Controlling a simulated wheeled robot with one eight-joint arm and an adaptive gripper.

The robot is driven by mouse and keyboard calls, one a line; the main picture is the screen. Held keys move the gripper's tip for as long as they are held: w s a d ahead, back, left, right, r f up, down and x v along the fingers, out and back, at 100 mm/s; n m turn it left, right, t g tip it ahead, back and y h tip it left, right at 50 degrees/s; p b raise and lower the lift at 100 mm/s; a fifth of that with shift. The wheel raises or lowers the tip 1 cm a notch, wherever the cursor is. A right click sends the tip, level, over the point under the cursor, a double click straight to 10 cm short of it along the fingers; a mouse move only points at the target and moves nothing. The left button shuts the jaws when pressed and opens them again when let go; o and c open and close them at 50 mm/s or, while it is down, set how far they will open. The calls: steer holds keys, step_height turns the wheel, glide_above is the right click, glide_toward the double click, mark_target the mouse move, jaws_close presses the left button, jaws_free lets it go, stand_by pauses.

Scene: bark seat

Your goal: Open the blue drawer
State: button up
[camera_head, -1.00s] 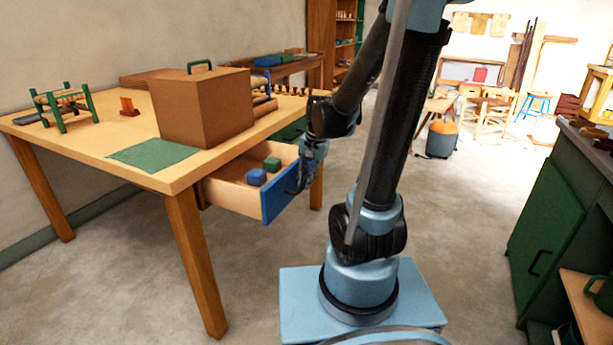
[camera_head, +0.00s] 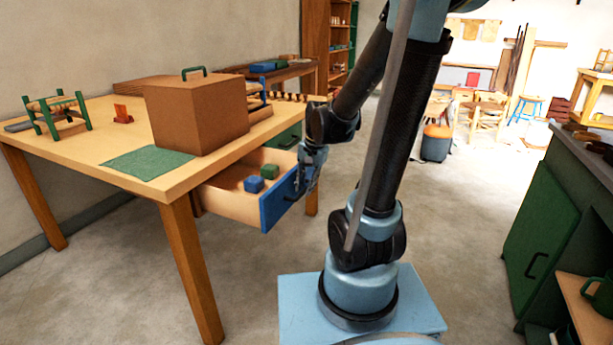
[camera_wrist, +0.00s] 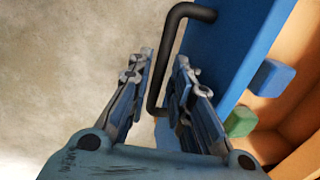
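The blue drawer (camera_head: 277,203) stands pulled out from under the table, its blue front well clear of the table edge. Its dark handle (camera_wrist: 163,50) is a bent bar on the front's outer face. My gripper (camera_head: 300,188) is at the drawer front. In the wrist view my gripper (camera_wrist: 164,65) has its two fingers apart, with the handle bar between them and a gap visible on the right finger's side. A blue block (camera_head: 254,184) and a green block (camera_head: 269,171) lie inside the drawer; both also show in the wrist view.
The wooden table (camera_head: 100,150) carries a brown box (camera_head: 197,115), a green cloth (camera_head: 147,162) and a small green-legged rack (camera_head: 60,112). A green drawer front (camera_head: 290,137) is farther along. A green cabinet (camera_head: 540,235) stands at right. Floor around the drawer front is clear.

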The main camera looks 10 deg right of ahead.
step_height(320, 180, up, 12)
steer(key=s+d, duration=0.1)
steer(key=d, duration=0.1)
steer(key=shift+f, duration=0.25)
stand_by(0.4)
steer(key=s+d+f+n+h, duration=0.1)
steer(key=s+d+f+n, duration=0.2)
steer(key=s+f, duration=0.2)
steer(key=s+d+f+n+t, duration=0.1)
steer(key=s+d+f+n, duration=0.2)
steer(key=s+f, duration=0.3)
steer(key=s+d, duration=0.1)
steer(key=s, duration=0.3)
steer(key=shift+s+d+h, duration=0.15)
steer(key=shift+d+h, duration=0.05)
steer(key=shift+h, duration=0.2)
steer(key=shift+w+f, duration=0.25)
steer(key=shift+w, duration=0.2)
